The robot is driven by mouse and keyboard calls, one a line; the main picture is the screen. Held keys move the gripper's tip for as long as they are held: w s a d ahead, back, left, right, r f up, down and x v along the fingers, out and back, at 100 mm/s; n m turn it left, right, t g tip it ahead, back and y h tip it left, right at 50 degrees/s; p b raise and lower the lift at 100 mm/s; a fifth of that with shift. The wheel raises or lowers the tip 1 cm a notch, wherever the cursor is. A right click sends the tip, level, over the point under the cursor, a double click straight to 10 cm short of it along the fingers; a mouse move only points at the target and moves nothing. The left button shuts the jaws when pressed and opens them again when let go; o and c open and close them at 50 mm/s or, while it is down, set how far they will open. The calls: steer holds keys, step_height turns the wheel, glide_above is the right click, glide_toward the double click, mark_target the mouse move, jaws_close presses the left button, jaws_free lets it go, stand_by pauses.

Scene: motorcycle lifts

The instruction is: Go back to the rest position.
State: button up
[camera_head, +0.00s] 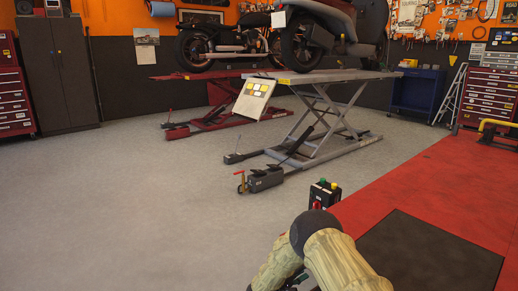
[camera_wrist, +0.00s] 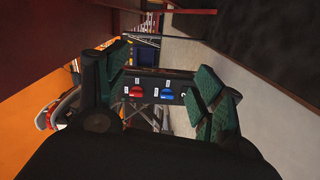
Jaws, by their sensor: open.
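My gripper (camera_wrist: 165,82) is open in the wrist view, with green pads on its fingers to the left and right. Nothing is held between them. A dark control panel (camera_wrist: 150,87) with a red knob (camera_wrist: 136,92) and a blue knob (camera_wrist: 167,94) shows beyond and between the fingers. I cannot tell whether a finger touches it. In the head view my arm rises from the bottom edge, and the fingers are hidden. A small dark control box (camera_head: 322,196) with green, yellow and red parts stands just beyond the arm.
A grey lift (camera_head: 345,76) and a red lift (camera_head: 212,90) bear motorcycles. A red platform (camera_head: 440,180) with a dark plate (camera_head: 430,255) lies at right. A blue cart (camera_head: 418,90) and a stepladder (camera_head: 450,95) stand behind. The grey floor (camera_head: 120,210) at left is clear.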

steer(key=s+d+f+g+y, duration=0.15)
steer(key=s+f+y, duration=0.3)
steer(key=s, duration=0.45)
steer(key=s+d+f+y, duration=0.25)
steer(key=s+f, duration=0.25)
steer(key=s, duration=0.3)
steer(key=s+d+f+y, duration=0.1)
steer(key=s+f+y, duration=0.35)
steer(key=s, duration=0.45)
steer(key=s+r+m+g+y+p, duration=0.1)
steer(key=s+r+m+g, duration=0.2)
steer(key=s, duration=1.3)
steer(key=s+r+m+g+y, duration=0.2)
steer(key=s+g, duration=0.3)
steer(key=s, duration=1.1)
step_height(320, 180, up, 38)
steer(key=s+p, duration=0.1)
steer(key=p, duration=3.7)
steer(key=shift+s+r, duration=0.2)
steer(key=shift+s, duration=0.05)
